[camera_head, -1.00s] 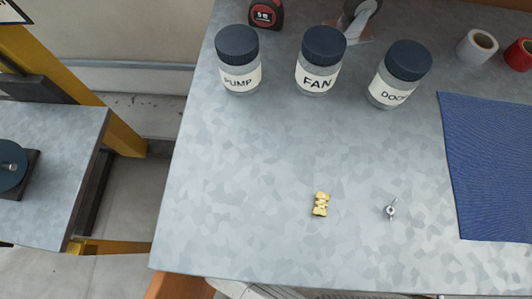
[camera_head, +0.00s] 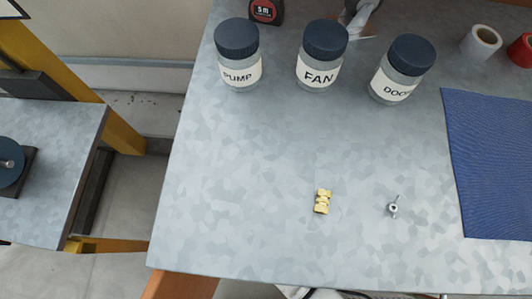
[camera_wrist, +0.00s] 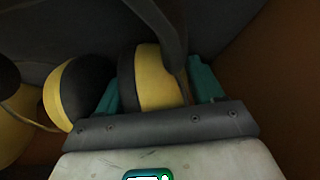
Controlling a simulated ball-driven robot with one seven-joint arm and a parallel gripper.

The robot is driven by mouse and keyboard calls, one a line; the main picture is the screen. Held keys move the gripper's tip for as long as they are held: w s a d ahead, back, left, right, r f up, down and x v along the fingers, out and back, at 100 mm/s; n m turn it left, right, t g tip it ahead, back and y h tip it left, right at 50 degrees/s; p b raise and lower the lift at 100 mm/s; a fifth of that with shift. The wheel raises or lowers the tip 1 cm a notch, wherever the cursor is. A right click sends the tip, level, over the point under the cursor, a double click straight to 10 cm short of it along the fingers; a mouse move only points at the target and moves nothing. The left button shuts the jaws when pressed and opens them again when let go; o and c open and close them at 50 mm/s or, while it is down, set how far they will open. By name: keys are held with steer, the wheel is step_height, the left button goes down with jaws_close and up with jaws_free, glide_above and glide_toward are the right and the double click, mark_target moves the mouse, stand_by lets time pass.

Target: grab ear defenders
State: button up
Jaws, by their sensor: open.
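In the wrist view, the ear defenders (camera_wrist: 152,80) show as yellow-and-black cups with a dark band running up. One cup sits between the two teal fingers of my gripper (camera_wrist: 158,88). The other cup is just outside the left finger. My gripper is open around the nearer cup; I cannot tell whether either finger touches it. The ear defenders and my gripper do not show in the head view.
A grey metal bench (camera_head: 250,190) fills the head view. It carries jars marked PUMP (camera_head: 238,72), FAN (camera_head: 315,72) and DOOR (camera_head: 391,88), a brass fitting (camera_head: 322,201), a wing nut (camera_head: 393,208) and a blue mat (camera_head: 495,160). Dark walls crowd my gripper.

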steer(key=c, duration=0.8)
steer(key=shift+c, duration=0.4)
steer(key=shift+r, duration=0.15)
